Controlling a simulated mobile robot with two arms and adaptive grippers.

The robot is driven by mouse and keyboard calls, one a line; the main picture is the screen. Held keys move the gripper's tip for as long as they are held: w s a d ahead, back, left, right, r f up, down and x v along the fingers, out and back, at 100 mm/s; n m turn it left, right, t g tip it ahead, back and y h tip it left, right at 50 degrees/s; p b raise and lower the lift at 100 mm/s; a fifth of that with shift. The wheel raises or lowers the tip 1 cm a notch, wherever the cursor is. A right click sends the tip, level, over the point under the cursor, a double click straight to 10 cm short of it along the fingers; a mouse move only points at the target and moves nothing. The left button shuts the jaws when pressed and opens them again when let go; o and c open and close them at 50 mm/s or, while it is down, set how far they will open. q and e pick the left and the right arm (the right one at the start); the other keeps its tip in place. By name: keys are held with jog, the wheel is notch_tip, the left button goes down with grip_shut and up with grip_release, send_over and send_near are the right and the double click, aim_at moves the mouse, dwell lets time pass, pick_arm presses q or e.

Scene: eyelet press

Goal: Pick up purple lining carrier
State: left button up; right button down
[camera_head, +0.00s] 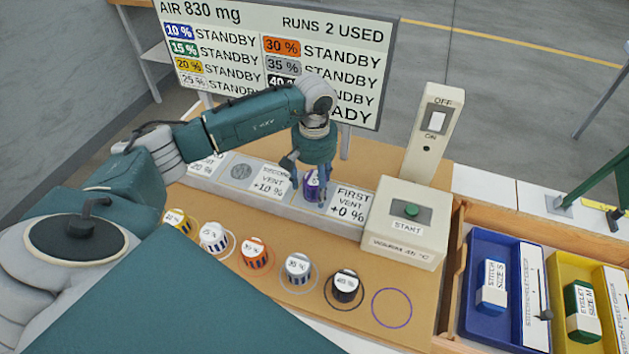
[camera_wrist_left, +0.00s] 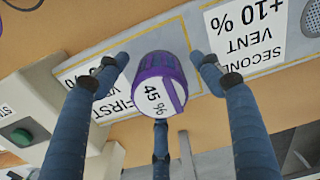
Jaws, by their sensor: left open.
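The purple lining carrier (camera_head: 312,187) stands at the vent strip, between the labels "SECOND VENT +10 %" and "FIRST VENT +0 %". In the left wrist view the purple carrier (camera_wrist_left: 160,85) shows a white top marked "45 %". My left gripper (camera_head: 311,172) is above and around it, with its fingers spread. In the left wrist view the fingers of the left gripper (camera_wrist_left: 155,90) lie on several sides of the carrier, with visible gaps at the sides. Contact with the lower finger cannot be told. My right gripper is not in view.
Several other carriers, including the black one (camera_head: 346,287), stand in rings along the table's front. An empty purple ring (camera_head: 392,307) is at their right end. The START box (camera_head: 408,222) and switch post (camera_head: 434,135) stand right of the vents. A status board (camera_head: 275,50) is behind.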

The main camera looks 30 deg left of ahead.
pick_arm(q)
jog(key=c, duration=1.3)
